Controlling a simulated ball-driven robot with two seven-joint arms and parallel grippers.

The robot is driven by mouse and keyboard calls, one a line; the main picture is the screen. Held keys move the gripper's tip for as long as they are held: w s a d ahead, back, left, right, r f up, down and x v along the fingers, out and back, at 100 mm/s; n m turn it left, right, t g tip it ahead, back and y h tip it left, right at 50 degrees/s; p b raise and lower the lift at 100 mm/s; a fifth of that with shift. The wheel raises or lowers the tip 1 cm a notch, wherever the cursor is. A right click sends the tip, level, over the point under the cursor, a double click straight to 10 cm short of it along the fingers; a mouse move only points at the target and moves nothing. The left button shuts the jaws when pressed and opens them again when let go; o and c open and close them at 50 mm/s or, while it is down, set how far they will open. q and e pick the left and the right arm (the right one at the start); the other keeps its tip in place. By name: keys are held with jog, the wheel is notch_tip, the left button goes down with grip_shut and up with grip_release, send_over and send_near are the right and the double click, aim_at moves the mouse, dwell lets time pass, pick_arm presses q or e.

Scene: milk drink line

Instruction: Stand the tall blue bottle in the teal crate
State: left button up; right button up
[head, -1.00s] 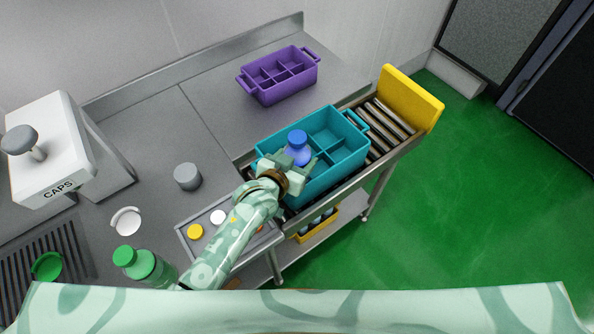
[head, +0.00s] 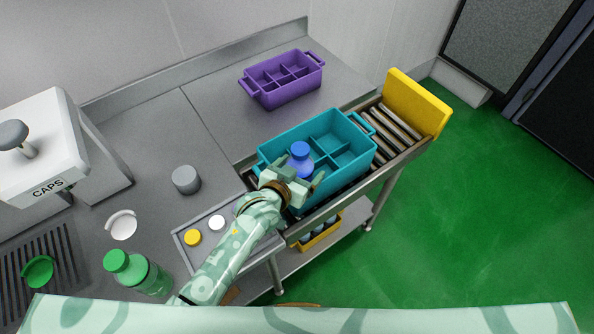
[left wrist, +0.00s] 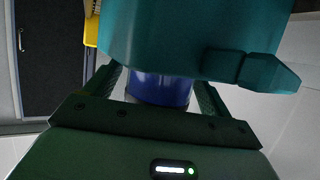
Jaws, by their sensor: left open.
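The tall blue bottle (head: 301,160) stands upright, as far as I can tell, in the near-left compartment of the teal crate (head: 350,168). Its lower part is hidden by the crate wall. My left gripper (head: 294,184) is open, with its fingers spread on either side of the bottle. In the left wrist view the bottle (left wrist: 158,88) shows between the fingers, with gaps at its sides, next to the crate wall (left wrist: 190,40). My right gripper is not in view.
The teal crate rests on a roller conveyor (head: 395,122) with a yellow end stop (head: 417,103). A purple crate (head: 282,92) stands behind on the counter. A cap tray (head: 180,238), grey cylinder (head: 186,180) and green-capped bottle (head: 145,275) are at left.

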pick_arm(q)
jog(key=p+v, duration=0.2)
jog(key=v, duration=1)
jog(key=shift+r, duration=0.15)
